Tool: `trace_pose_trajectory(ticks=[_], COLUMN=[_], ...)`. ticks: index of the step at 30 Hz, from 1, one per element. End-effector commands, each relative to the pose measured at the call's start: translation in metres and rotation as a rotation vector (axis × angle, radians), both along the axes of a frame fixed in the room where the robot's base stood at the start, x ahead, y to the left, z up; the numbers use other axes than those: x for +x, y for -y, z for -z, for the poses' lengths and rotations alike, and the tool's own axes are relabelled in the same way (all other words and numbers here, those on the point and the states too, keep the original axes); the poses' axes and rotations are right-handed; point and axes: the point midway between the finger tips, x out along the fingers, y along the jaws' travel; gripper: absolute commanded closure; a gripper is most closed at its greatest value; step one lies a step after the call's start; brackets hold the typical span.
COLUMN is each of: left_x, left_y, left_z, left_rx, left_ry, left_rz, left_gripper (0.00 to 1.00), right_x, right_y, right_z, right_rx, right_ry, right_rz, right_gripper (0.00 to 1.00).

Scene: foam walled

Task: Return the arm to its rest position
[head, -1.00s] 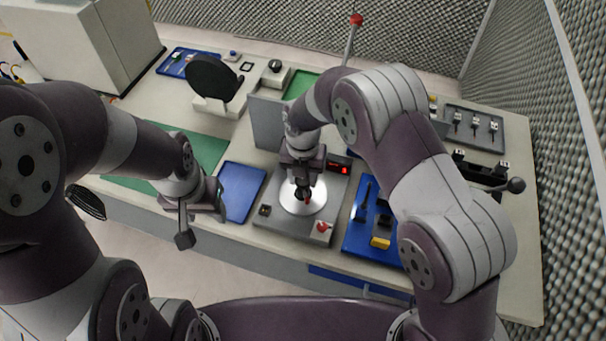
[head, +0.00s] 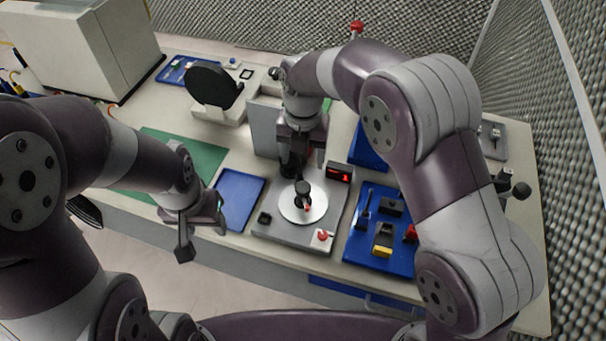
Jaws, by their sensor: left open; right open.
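My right arm (head: 436,195) arches in from the right, and its gripper (head: 292,168) hangs downward above the back edge of the grey machine. The gripper is open and partly dark against the machine, apart from the small black part on the round plate. My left arm (head: 128,158) comes in from the left, and its gripper (head: 202,238) points down in front of the table's front edge, left of the blue tray. It is open and empty.
The grey machine (head: 268,228) carries a white round plate (head: 290,211) with a black part (head: 303,190), a red display and a red knob (head: 322,236). An empty blue tray (head: 240,187) lies left; a blue tool tray (head: 365,252) lies right. A black disc (head: 213,82) stands behind.

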Motion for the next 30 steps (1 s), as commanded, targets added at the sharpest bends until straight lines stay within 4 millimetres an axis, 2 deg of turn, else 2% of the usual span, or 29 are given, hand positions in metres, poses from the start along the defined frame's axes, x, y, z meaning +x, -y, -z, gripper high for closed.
trace_pose_trajectory(ticks=[1,4,22,23,26,29,30], left_x=[0.000,0.000,0.000,0.000,0.000,0.000,0.000], left_y=[0.000,0.000,0.000,0.000,0.000,0.000,0.000], left_z=[-0.013,-0.021,-0.020,-0.020,-0.020,-0.020,-0.020], left_rx=[0.000,0.000,0.000,0.000,0.000,0.000,0.000], left_ry=[-0.001,0.001,0.000,0.000,0.000,0.000,0.000], left_rz=[0.000,0.000,0.000,0.000,0.000,0.000,0.000], left_gripper=[0.47,0.47,0.47,0.47,0.47,0.47,0.47], right_x=[0.000,0.000,0.000,0.001,0.005,-0.011,-0.020], right_y=[0.000,0.000,0.000,0.000,-0.002,0.006,0.015], right_z=[-0.016,-0.025,-0.025,-0.025,-0.022,-0.005,0.000], right_rx=[0.000,-0.001,0.000,0.001,0.020,0.028,0.033], right_ry=[0.000,-0.001,0.000,0.002,0.025,0.019,0.017], right_rz=[0.000,0.000,0.029,0.067,0.345,0.825,1.049], right_gripper=[0.33,0.33,0.33,0.33,0.33,0.33,0.33])
